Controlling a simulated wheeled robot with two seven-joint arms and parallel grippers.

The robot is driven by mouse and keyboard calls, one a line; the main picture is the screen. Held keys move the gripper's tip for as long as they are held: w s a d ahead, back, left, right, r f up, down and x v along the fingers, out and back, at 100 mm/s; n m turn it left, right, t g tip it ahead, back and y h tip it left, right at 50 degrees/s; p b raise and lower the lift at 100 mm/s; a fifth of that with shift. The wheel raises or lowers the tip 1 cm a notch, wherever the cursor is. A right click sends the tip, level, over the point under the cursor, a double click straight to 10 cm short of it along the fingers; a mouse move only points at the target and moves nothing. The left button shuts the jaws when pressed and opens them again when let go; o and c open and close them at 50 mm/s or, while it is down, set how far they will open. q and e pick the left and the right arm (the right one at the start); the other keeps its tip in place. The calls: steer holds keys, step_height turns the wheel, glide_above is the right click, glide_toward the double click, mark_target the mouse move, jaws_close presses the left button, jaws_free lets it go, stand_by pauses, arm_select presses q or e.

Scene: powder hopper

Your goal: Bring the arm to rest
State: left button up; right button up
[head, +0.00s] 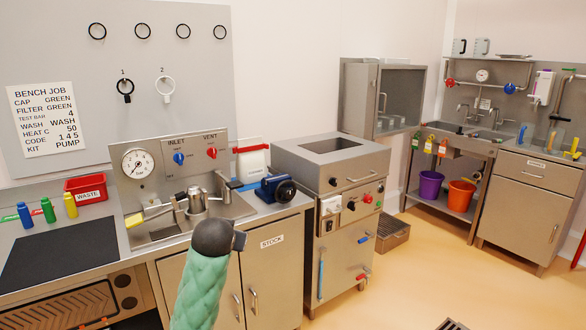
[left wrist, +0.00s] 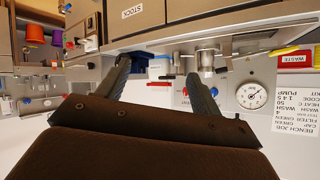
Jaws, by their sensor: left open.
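My arm in a green quilted sleeve (head: 200,285) rises from the bottom of the head view, ending in a dark rounded joint in front of the bench. Its fingers cannot be made out there. In the left wrist view, which is upside down, my left gripper (left wrist: 158,68) has its two dark fingers spread wide with nothing held between them. Bench items show beyond the fingers. My right gripper is in neither view.
Behind the arm are a steel basin with a metal vessel (head: 197,200), a blue-and-black device (head: 277,188) and a dial panel (head: 138,163). A red waste bin (head: 88,188) stands left. A steel hopper cabinet (head: 340,220) stands right. Open floor lies at right front.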

arm_select(q)
steer(key=s+d+f+g+h+p, duration=0.1)
steer(key=s+f+g, duration=0.2)
steer(key=s+f, duration=0.7)
steer(key=s+d+f+g+p, duration=0.1)
steer(key=s+f, duration=1)
steer(key=s, duration=1.1)
steer(key=s+d+f+g+h+p, duration=0.1)
steer(key=s+f+g+p, duration=0.2)
steer(key=s+f, duration=0.7)
steer(key=s+g, duration=0.2)
steer(key=s, duration=0.4)
steer(key=shift+s+d+f+h, duration=0.15)
steer(key=shift+s+f+h, duration=0.1)
steer(key=shift+f+h, duration=0.05)
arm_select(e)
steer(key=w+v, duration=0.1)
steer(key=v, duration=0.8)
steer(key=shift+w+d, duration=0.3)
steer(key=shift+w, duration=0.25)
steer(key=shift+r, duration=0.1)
